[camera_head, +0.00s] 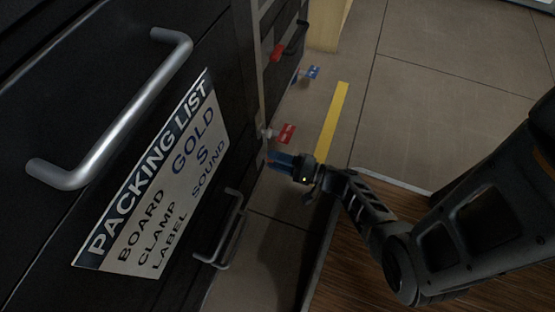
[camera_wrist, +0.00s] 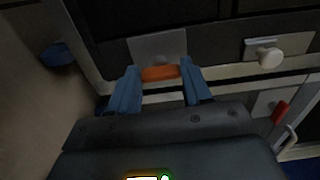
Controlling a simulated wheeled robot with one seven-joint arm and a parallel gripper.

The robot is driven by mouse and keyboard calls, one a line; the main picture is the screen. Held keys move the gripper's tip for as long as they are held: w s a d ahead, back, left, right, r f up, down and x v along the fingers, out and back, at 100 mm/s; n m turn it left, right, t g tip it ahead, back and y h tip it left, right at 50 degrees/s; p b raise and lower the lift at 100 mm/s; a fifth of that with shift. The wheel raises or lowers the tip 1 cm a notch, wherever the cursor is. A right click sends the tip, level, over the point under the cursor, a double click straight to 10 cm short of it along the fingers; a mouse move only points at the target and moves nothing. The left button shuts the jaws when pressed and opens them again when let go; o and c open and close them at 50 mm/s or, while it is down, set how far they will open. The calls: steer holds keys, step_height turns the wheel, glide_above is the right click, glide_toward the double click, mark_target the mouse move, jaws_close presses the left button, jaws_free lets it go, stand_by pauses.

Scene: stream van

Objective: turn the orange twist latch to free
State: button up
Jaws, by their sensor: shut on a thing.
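The orange twist latch (camera_wrist: 160,73) shows in the wrist view as a short horizontal bar in front of a grey plate (camera_wrist: 157,46) on the dark cabinet front. My gripper (camera_wrist: 161,88) has its two blue fingers at the two ends of the bar and is shut on it. In the head view my gripper (camera_head: 272,160) reaches the cabinet front low down, right of the packing list sign. The orange latch is mostly hidden there by the fingers.
A large bar handle (camera_head: 115,110) and a packing list sign (camera_head: 160,175) are at left. Floor with a yellow stripe (camera_head: 332,120) is open at right.

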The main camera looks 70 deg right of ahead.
stand_by(0.3)
steer(key=o, duration=1.1)
steer(key=shift+c, duration=0.2)
steer(key=s+p, duration=0.1)
steer(key=s, duration=0.7)
steer(key=shift+d, duration=0.15)
